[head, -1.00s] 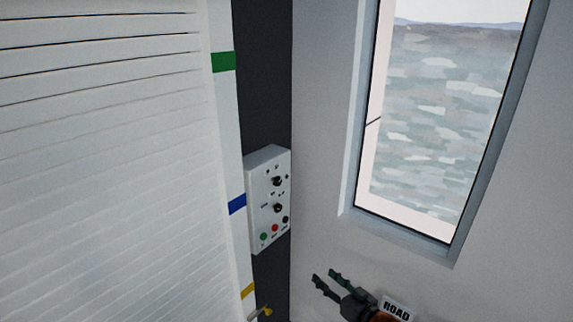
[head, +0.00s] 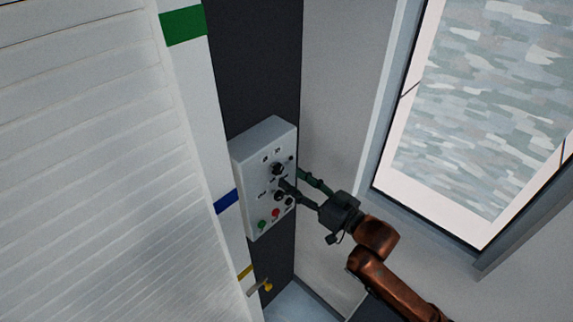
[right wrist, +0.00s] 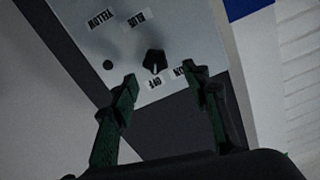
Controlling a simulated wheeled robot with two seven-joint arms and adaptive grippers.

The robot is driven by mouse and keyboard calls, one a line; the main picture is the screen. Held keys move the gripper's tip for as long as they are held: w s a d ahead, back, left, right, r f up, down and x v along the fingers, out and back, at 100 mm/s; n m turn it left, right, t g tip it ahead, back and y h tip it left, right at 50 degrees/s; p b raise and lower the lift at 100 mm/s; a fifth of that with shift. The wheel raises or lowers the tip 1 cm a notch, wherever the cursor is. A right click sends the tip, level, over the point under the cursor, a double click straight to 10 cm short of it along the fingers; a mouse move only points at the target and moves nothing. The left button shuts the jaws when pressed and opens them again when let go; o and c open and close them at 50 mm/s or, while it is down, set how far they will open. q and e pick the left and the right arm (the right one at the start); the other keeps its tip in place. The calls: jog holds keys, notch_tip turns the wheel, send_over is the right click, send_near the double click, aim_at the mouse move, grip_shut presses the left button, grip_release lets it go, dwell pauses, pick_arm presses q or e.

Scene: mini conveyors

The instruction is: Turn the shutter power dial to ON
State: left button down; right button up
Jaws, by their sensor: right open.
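A pale control box (head: 246,171) hangs on the dark wall strip beside the shutter. Its upper black dial (head: 277,168) shows in the right wrist view as a black knob (right wrist: 154,58), upside down. A pale mark on it points toward the OFF label (right wrist: 155,84). The label beside OFF is partly hidden by a fingertip. My right gripper (head: 292,178) is open in front of the box, its fingertips (right wrist: 160,76) on either side of the dial in that view. I cannot tell whether they touch it. My left gripper is not in view.
A lower dial (head: 279,196) and green (head: 262,224) and red (head: 276,213) buttons sit below. The white slatted shutter (head: 90,170) stands left of the box, with a yellow handle (head: 267,286) low down. A window (head: 455,110) is at the right.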

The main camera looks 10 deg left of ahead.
aim_at(280, 171)
jog(key=x, duration=0.2)
jog(key=p+x, duration=0.1)
jog(key=x, duration=0.1)
jog(key=shift+w+a+f, duration=0.15)
jog(key=shift+w+f, duration=0.05)
jog(key=shift+w, duration=0.3)
jog(key=shift+w+f, duration=0.2)
jog(key=shift+w, duration=0.25)
jog(key=shift+s+r, duration=0.35)
jog(key=shift+s, duration=0.5)
jog(key=shift+c, duration=0.2)
jog(key=shift+w+f, duration=0.25)
jog(key=shift+w, duration=0.25)
jog(key=c, duration=0.5)
jog(key=shift+c, duration=0.7)
jog(key=shift+s+a+r, duration=0.1)
jog(key=shift+s, duration=0.1)
jog(key=shift+c, duration=2.4)
jog(key=n, duration=0.6)
jog(key=shift+b, duration=0.4)
pick_arm(q)
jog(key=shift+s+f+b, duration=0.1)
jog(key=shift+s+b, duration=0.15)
jog(key=shift+b, duration=0.1)
pick_arm(e)
jog(key=n, duration=0.5)
jog(key=shift+s+n, duration=0.1)
jog(key=shift+n, duration=0.5)
